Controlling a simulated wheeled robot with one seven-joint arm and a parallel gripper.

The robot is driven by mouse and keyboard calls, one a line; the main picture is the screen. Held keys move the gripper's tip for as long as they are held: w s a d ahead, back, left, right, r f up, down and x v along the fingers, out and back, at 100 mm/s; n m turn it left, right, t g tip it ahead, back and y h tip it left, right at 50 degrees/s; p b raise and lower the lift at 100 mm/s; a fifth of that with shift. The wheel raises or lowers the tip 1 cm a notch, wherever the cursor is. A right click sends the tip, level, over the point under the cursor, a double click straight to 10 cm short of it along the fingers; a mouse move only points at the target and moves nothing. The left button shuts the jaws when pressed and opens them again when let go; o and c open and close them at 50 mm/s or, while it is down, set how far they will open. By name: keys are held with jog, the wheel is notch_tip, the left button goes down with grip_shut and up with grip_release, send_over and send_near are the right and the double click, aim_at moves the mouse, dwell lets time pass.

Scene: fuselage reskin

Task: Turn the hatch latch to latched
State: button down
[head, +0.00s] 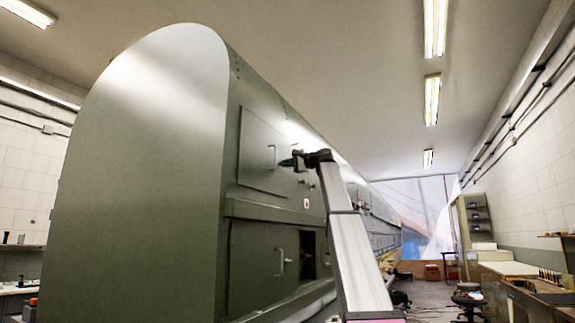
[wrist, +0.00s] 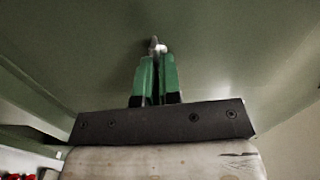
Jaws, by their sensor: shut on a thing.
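The hatch latch (wrist: 157,45) is a small pale metal piece on the green fuselage skin, at the top centre of the wrist view. My gripper (wrist: 158,62) has its green fingers shut on the latch, whose end shows just past the fingertips. In the head view my gripper (head: 287,162) is at the right side of the upper hatch panel (head: 258,150), just right of its pale handle. The gripper hides the latch there. The latch's exact angle cannot be told.
A lower hatch panel (head: 255,262) with a handle sits below, beside a dark opening (head: 308,252). A ledge (head: 270,212) runs between the hatches. A stool (head: 468,298) and workbench (head: 510,270) stand at the right. The aisle floor (head: 428,292) looks partly clear.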

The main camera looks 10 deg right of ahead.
jog(key=shift+f+m, duration=0.1)
jog(key=shift+m, duration=0.4)
jog(key=c, duration=1.3)
grip_release()
jog(key=v, duration=1.1)
